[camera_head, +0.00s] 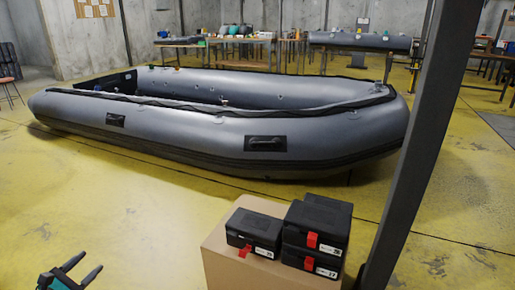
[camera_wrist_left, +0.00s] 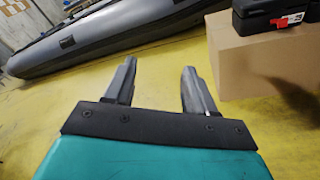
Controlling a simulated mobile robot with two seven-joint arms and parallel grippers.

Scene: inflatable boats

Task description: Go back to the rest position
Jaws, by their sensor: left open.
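My left gripper (camera_head: 82,268) shows at the bottom left of the head view, low over the yellow floor. Its two dark fingers are apart with nothing between them. In the left wrist view the gripper (camera_wrist_left: 157,82) is also open and empty, with bare floor beyond the fingertips. It is clear of the boat and to the left of the cardboard box. My right gripper does not show in either view.
A grey inflatable boat (camera_head: 190,137) lies on the yellow floor (camera_head: 130,225). A cardboard box (camera_head: 222,262) carries several black cases (camera_head: 255,229) with red latches. A dark post (camera_head: 420,140) stands at the right. Tables (camera_head: 240,41) line the back. Floor between boat and box is clear.

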